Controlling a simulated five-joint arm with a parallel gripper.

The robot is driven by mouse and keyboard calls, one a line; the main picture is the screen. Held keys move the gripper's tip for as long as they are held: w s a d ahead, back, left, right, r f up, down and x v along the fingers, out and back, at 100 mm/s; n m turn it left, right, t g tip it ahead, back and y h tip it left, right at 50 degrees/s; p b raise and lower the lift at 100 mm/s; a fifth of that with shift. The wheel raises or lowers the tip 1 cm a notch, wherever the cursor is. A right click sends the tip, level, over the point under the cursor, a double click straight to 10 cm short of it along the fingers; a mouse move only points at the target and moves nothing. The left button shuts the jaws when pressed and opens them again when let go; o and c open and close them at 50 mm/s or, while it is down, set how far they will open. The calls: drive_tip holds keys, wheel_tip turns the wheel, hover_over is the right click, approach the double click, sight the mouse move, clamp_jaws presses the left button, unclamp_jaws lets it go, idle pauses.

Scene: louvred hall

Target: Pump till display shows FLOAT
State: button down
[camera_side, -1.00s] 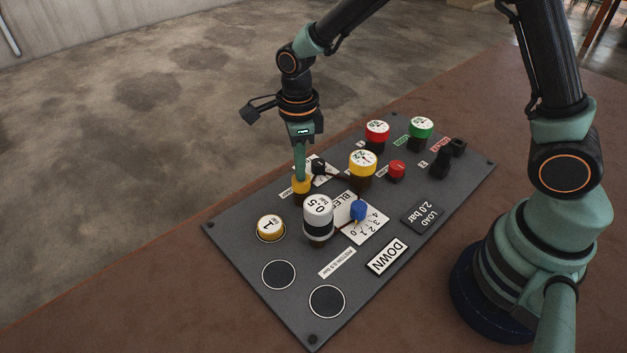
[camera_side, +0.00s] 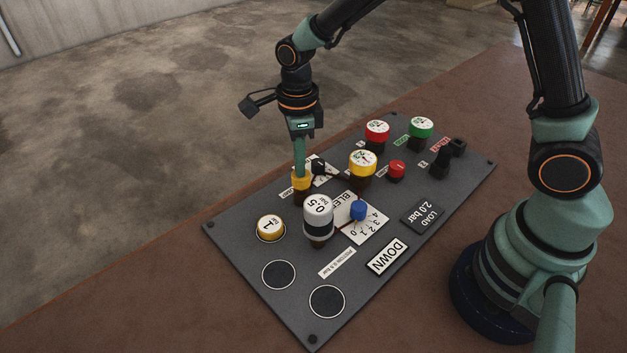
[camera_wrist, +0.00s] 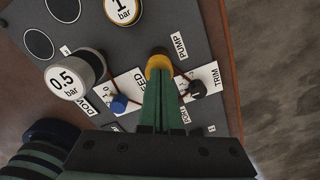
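The yellow PUMP plunger (camera_side: 302,182) stands on the grey panel; it also shows in the wrist view (camera_wrist: 158,61) beside the PUMP label (camera_wrist: 178,45). My gripper (camera_side: 300,172) points straight down with its fingertips at the plunger's top. In the wrist view its green fingers (camera_wrist: 158,80) lie together, shut, with the tips over the yellow cap. I cannot tell if they press on it. The display (camera_side: 387,256) reads DOWN. A blue knob (camera_side: 358,211) sits on the BLEED dial (camera_side: 364,229).
White 0.5 bar weight (camera_side: 318,215) stands close to the plunger. A 1 bar weight (camera_side: 270,227), a yellow-sided weight (camera_side: 362,162), red (camera_side: 377,131) and green (camera_side: 420,127) ones, a small red knob (camera_side: 397,168) and LOAD plate (camera_side: 426,215) share the panel.

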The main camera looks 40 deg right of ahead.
drive_tip(key=shift+f, duration=0.65)
drive_tip(key=shift+r, duration=0.85)
drive_tip(key=shift+f, duration=0.7)
idle(0.6)
drive_tip(key=shift+r, duration=0.7)
drive_tip(key=shift+w+r, duration=0.1)
drive_tip(key=shift+r, duration=2.9)
